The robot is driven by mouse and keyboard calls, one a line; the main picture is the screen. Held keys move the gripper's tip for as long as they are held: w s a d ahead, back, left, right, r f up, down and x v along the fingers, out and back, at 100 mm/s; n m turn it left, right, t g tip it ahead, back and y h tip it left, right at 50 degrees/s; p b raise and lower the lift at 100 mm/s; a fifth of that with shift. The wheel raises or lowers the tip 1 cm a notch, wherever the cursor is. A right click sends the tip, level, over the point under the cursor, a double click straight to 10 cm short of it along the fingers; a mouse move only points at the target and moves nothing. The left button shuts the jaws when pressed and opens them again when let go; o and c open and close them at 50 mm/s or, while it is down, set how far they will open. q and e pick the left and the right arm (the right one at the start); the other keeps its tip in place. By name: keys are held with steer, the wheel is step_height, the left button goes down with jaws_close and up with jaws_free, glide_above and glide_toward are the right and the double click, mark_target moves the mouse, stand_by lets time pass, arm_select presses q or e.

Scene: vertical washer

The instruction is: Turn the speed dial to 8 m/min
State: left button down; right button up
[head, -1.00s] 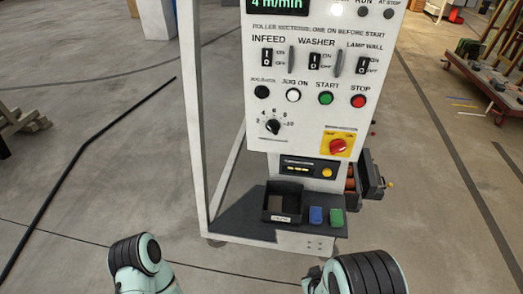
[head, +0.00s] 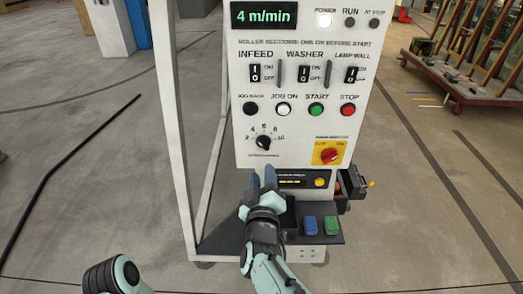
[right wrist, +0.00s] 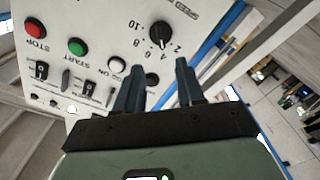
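The speed dial (head: 263,143) is a black knob with a pale pointer line on the white control panel (head: 290,90). Its printed scale runs from 2 to 10, and the pointer tilts up and left, near 4. The green display (head: 264,15) reads 4 m/min. My right gripper (head: 262,178) is just below the dial, its two dark fingers pointing up at the panel.
Black, white, green and red push buttons (head: 316,109) sit above the dial. A red rotary switch (head: 329,155) on a yellow plate is to its right. A shelf below holds a blue block (head: 310,226) and a green block (head: 332,225). A white frame post (head: 170,120) stands left.

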mark_target(262, 146)
steer(key=w+p, duration=0.1)
steer(key=w, duration=0.9)
steer(key=shift+w, duration=0.4)
jaws_close()
